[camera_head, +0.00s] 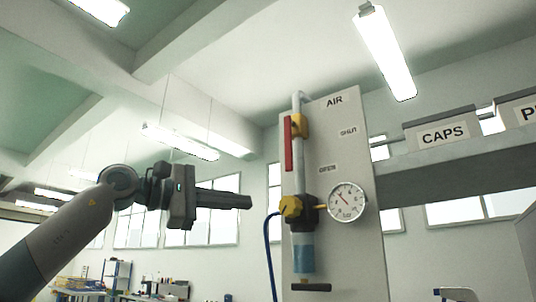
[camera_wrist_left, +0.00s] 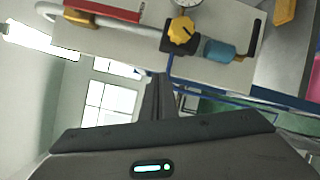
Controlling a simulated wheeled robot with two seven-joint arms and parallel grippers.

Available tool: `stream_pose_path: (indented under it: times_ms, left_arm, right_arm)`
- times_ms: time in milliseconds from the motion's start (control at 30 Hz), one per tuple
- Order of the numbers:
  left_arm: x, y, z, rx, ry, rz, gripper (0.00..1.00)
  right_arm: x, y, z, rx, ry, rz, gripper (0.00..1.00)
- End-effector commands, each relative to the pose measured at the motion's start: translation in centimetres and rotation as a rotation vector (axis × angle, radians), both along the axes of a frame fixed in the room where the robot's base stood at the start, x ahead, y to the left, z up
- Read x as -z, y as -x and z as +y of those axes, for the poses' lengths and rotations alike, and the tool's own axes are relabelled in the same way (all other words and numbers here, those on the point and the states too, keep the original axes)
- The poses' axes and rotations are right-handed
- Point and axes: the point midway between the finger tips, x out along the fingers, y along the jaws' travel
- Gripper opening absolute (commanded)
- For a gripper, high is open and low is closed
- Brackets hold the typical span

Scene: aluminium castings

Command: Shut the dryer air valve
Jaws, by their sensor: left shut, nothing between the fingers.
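The air panel (camera_head: 345,255) is a pale upright board marked AIR. Its valve has a yellow body (camera_head: 299,125) on a vertical pipe and a red lever (camera_head: 289,143) hanging down along the pipe. The lever also shows at the top of the left wrist view (camera_wrist_left: 105,10). SHUT is printed to the right of the valve, and another small label, hard to read, sits lower. My left gripper (camera_head: 250,202) is shut and empty, left of the panel and lower than the lever, apart from it. My right gripper is not in view.
Below the valve are a yellow knob (camera_head: 290,208), a round gauge (camera_head: 346,202) and a blue filter bowl (camera_head: 303,252). A blue hose (camera_head: 268,255) hangs at the panel's left. A shelf (camera_head: 440,160) with a CAPS bin (camera_head: 443,133) is at right. The space around my left gripper looks clear.

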Motion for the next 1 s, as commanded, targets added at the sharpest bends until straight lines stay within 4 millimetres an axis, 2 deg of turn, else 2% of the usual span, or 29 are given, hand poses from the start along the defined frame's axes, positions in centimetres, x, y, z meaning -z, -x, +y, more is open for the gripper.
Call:
stream_pose_path:
  times_ms: [33, 200, 400, 567, 1000]
  left_arm:
    - [-2.0, 1.3, 0.6, -0.025, -0.037, -0.054, 0.0]
    - [-6.3, 4.5, 2.2, -0.1, -0.15, -0.196, 0.0]
    - [-9.2, 6.8, 3.5, -0.158, -0.227, -0.291, 0.0]
    - [-9.8, 7.4, 3.9, -0.173, -0.246, -0.313, 0.0]
    - [-9.8, 7.2, 3.7, -0.173, -0.246, -0.313, 0.0]
  right_arm:
    - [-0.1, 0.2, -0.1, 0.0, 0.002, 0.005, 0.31]
    - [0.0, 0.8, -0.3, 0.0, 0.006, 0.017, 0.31]
    - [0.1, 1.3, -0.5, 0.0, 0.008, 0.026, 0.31]
    - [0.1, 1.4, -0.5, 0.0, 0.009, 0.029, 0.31]
    - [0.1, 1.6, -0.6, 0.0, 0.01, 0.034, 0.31]
